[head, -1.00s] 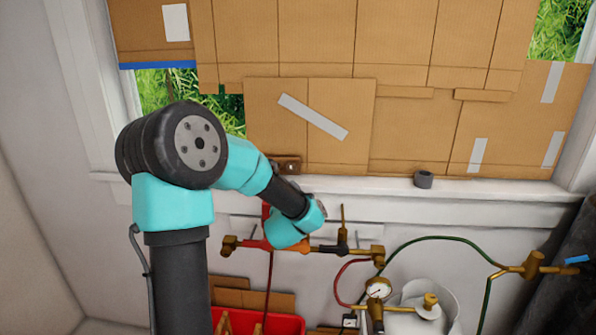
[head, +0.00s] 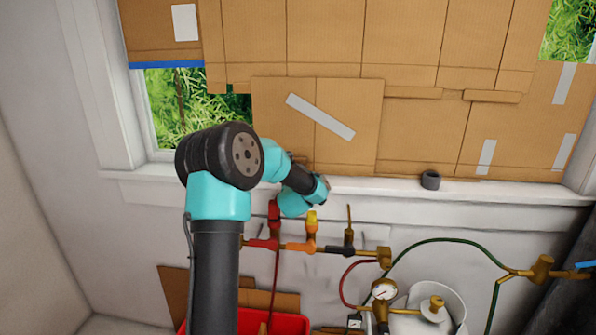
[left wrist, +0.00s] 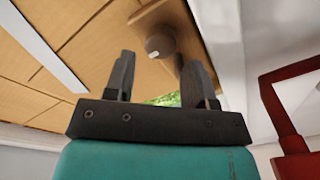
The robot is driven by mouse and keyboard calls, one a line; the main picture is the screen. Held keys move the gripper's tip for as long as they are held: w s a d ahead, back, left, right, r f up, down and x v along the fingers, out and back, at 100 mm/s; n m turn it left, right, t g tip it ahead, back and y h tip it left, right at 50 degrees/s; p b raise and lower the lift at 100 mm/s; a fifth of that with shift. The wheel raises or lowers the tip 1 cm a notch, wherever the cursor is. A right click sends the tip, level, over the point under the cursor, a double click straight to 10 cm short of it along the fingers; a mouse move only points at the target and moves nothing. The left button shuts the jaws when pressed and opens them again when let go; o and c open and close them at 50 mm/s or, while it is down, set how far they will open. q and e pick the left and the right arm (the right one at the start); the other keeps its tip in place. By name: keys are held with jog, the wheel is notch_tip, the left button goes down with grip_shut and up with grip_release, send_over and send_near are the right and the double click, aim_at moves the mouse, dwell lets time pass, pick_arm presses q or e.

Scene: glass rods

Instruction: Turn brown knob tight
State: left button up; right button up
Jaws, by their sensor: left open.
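The brown knob (left wrist: 160,47) shows in the left wrist view as a small round piece with a pale mark, on a brown mount (left wrist: 168,14) by the cardboard-covered window. My left gripper (left wrist: 157,62) is open, with a dark finger on each side. The knob appears between and beyond the fingertips, and nothing is held. In the head view my left arm's teal wrist (head: 296,203) is just below the window sill, and its fingers are hidden there. The knob is mostly hidden behind this arm in that view. My right gripper is not in view.
Red, yellow and black valves line a brass pipe (head: 368,252) below the wrist. A red valve handle (left wrist: 285,105) is close on the right in the wrist view. A gauge (head: 384,290) and hoses are lower right.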

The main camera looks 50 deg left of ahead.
pick_arm(q)
jog(key=shift+x, duration=2.3)
jog(key=shift+c, duration=0.4)
jog(key=c, duration=0.6)
jog(key=shift+o, duration=0.2)
jog(key=shift+m, duration=0.3)
jog(key=o, duration=0.6)
jog(key=shift+o, duration=0.2)
